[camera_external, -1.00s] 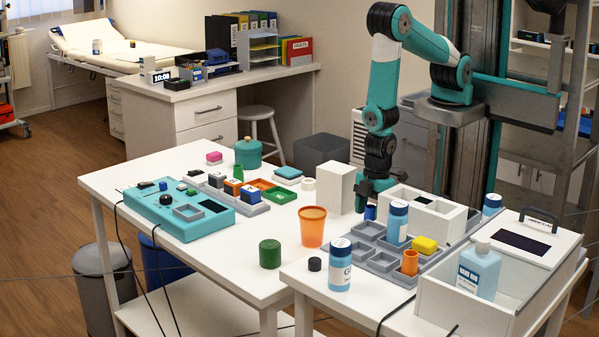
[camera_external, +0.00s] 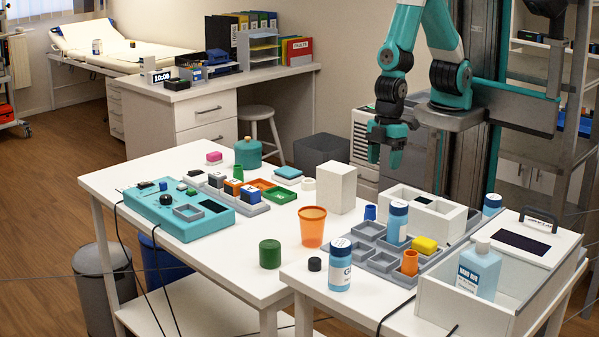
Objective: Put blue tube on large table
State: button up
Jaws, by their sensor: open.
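A small blue tube (camera_external: 370,212) stands upright at the back edge of the grey compartment tray (camera_external: 340,228). I cannot tell whether its base rests on the tray's edge or on the table behind it. The large white table (camera_external: 225,250) fills the left and middle. My gripper (camera_external: 385,158) hangs above and slightly right of the blue tube, pointing down. It is open and empty, with a clear gap between its fingers and the tube.
A white block (camera_external: 336,187) stands left of the tube and an orange cup (camera_external: 312,227) in front of it. A blue-and-white bottle (camera_external: 397,222) and a white open box (camera_external: 425,209) stand right. The large table has free room around the green cylinder (camera_external: 270,254).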

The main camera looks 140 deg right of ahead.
jog(key=s+a+r+n+g+y, duration=0.1)
jog(key=s+a+r+n+y, duration=0.1)
jog(key=s+a+r, duration=0.4)
jog(key=s+a+r+n+y, duration=0.1)
jog(key=s+a+r+n, duration=0.4)
jog(key=s+r, duration=0.6)
jog(key=shift+a+r+g+y, duration=0.4)
jog(key=shift+a+r, duration=0.55)
jog(key=shift+a, duration=0.25)
